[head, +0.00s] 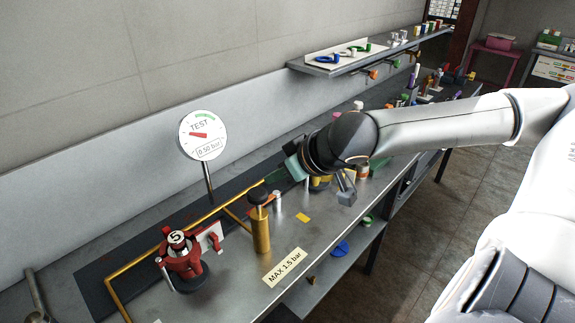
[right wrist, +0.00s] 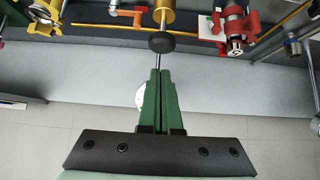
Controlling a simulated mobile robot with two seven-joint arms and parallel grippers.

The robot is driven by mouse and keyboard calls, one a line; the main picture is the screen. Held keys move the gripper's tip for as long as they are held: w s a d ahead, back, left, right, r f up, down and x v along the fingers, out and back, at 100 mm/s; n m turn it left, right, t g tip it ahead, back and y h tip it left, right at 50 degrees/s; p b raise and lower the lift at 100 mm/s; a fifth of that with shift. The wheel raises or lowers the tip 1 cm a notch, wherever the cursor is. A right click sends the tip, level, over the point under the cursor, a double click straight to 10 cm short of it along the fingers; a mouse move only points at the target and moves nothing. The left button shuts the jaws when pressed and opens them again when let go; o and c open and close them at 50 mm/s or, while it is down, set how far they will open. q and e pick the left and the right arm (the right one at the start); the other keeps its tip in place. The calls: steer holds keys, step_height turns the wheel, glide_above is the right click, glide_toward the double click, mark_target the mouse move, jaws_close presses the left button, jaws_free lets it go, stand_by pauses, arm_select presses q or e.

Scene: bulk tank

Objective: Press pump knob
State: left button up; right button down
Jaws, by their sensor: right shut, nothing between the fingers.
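The pump is an upright brass cylinder (head: 261,232) on the metal bench, with a round black knob (head: 258,195) on a thin rod at its top. My right gripper (head: 270,180) is shut and empty, its green fingers slightly above and to the right of the knob in the head view. In the right wrist view the knob (right wrist: 162,43) lies just beyond the closed fingertips (right wrist: 160,72), with a small gap in the picture. I cannot tell the exact distance. A round TEST gauge (head: 203,135) reads 0.50 bar. My left gripper is out of view.
A red valve unit marked 5 (head: 183,257) stands left of the pump. A yellow pipe (head: 135,252) runs behind it. A "MAX 1.5 bar" label (head: 285,268) lies at the bench's front. A wall shelf (head: 350,62) holds small parts. Several items crowd the bench's far end.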

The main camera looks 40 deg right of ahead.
steer(key=shift+v, duration=2.05)
step_height(320, 180, up, 3)
steer(key=b, duration=0.6)
steer(key=shift+w+r+b, duration=0.1)
steer(key=shift+b, duration=0.2)
steer(key=shift+w, duration=0.1)
